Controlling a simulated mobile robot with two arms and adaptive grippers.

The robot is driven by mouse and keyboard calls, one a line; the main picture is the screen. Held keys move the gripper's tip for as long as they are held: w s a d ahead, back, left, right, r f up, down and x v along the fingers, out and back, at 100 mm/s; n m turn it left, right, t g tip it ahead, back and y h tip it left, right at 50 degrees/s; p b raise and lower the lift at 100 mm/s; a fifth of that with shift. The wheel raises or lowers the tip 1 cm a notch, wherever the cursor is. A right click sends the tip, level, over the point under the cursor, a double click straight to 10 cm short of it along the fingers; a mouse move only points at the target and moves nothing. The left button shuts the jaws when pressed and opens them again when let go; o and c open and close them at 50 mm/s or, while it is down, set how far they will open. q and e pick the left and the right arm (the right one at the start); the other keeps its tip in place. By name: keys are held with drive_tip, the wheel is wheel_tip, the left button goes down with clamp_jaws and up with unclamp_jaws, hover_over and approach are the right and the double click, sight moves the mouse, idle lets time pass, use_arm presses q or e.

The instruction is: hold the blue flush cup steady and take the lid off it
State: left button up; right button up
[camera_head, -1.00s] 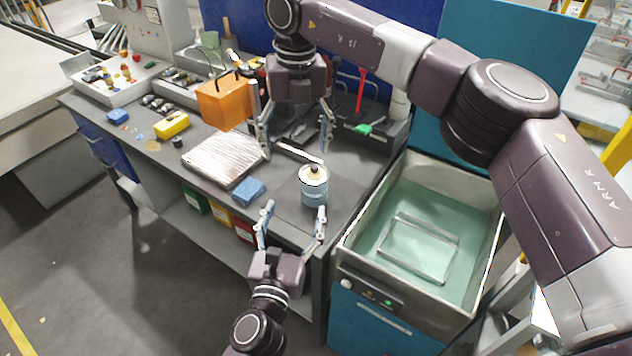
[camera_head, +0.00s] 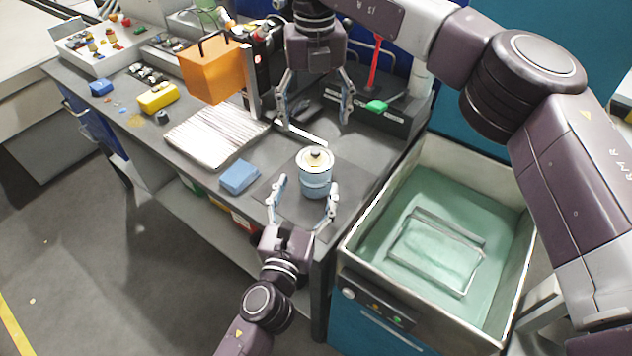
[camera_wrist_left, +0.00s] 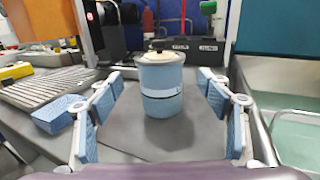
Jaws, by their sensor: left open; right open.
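The blue flush cup (camera_head: 316,184) stands upright on a dark mat (camera_head: 276,194) near the bench's front right corner. Its pale lid (camera_head: 315,157) with a dark knob sits on top. In the left wrist view the cup (camera_wrist_left: 160,92) is straight ahead, with the lid (camera_wrist_left: 161,58) on it. My left gripper (camera_head: 304,190) is open in front of the cup, its fingers spread to either side and apart from it. My right gripper (camera_head: 313,112) is open, pointing down, behind and above the cup, and empty.
A blue sponge-like block (camera_head: 240,176) lies left of the cup, by a ribbed metal tray (camera_head: 215,135). An orange box (camera_head: 212,72) stands behind. A basin of greenish liquid (camera_head: 430,245) is at the right, beyond the bench edge. A dark toolbox (camera_head: 395,108) stands behind right.

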sight(315, 168)
use_arm(q)
drive_tip(key=shift+w+f+b, duration=0.2)
drive_tip(key=shift+f+b, duration=0.3)
drive_tip(key=shift+f, duration=0.45)
use_arm(e)
drive_tip(key=shift+w+f, duration=0.2)
drive_tip(key=shift+f, duration=0.8)
use_arm(q)
drive_tip(key=x, duration=0.7)
drive_tip(key=shift+w+d+r, duration=0.1)
drive_tip(key=shift+w+d, duration=0.05)
drive_tip(key=shift+w, duration=0.15)
use_arm(e)
drive_tip(key=shift+s+r, duration=0.1)
drive_tip(key=shift+r, duration=0.05)
use_arm(q)
drive_tip(key=shift+c, duration=0.6)
